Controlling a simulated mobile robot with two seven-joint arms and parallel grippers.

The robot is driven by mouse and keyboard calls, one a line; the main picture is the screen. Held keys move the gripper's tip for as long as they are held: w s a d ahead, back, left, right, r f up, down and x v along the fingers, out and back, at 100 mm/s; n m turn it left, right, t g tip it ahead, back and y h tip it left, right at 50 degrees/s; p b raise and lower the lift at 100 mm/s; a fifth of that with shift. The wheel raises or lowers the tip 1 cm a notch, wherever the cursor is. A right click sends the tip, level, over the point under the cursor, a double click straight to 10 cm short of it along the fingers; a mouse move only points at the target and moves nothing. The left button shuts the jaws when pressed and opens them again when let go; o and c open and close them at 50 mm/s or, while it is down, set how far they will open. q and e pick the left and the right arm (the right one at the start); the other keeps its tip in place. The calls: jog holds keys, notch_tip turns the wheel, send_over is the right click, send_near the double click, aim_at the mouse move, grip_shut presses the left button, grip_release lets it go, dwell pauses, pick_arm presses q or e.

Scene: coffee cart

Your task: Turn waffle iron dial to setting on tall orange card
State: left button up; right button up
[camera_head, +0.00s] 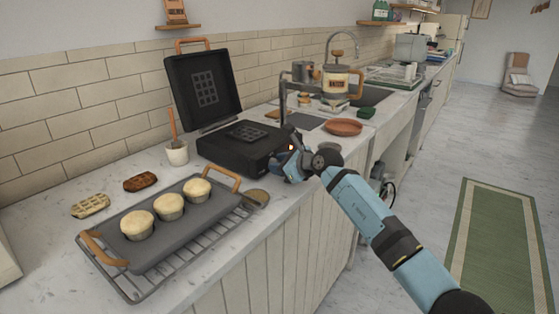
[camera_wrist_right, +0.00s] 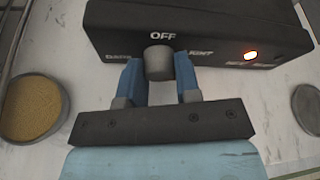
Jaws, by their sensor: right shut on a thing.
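The black waffle iron (camera_head: 238,150) stands on the counter with its lid (camera_head: 204,88) open. In the right wrist view its front face (camera_wrist_right: 225,30) carries a grey dial (camera_wrist_right: 159,62). "OFF" is printed above the dial, with partly covered words, seemingly "DARK" at left and "LIGHT" at right. An orange lamp (camera_wrist_right: 250,56) glows at the right. My right gripper (camera_head: 283,158) is at the iron's front; in the wrist view its blue fingers (camera_wrist_right: 160,66) are shut on the dial from both sides. The dial's pointer is not discernible. I cannot make out a tall orange card. My left gripper is out of view.
A griddle tray (camera_head: 180,236) with three muffins sits on a wire rack (camera_head: 137,291) in front. A white cup (camera_head: 177,154), waffles (camera_head: 90,206) and a brown plate (camera_head: 343,127) are nearby. A round tan-topped item (camera_wrist_right: 32,107) lies left of my gripper.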

jog(key=m+g+y+p, duration=0.1)
jog(key=m+p, duration=0.1)
jog(key=m, duration=0.1)
jog(key=shift+g, duration=0.3)
jog(key=shift+w+d+f+m+g+y, duration=0.1)
jog(key=shift+m+g+y, duration=0.25)
jog(key=shift+m, duration=0.35)
jog(key=shift+m+g+y+p, duration=0.3)
jog(key=shift+m+g+y, duration=0.2)
jog(key=shift+m, duration=0.5)
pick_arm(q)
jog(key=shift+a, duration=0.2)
pick_arm(e)
jog(key=shift+f+m+y, duration=0.1)
jog(key=shift+m+y, duration=0.15)
jog(key=shift+m, duration=0.25)
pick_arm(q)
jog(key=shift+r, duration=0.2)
pick_arm(e)
jog(key=o, duration=0.9)
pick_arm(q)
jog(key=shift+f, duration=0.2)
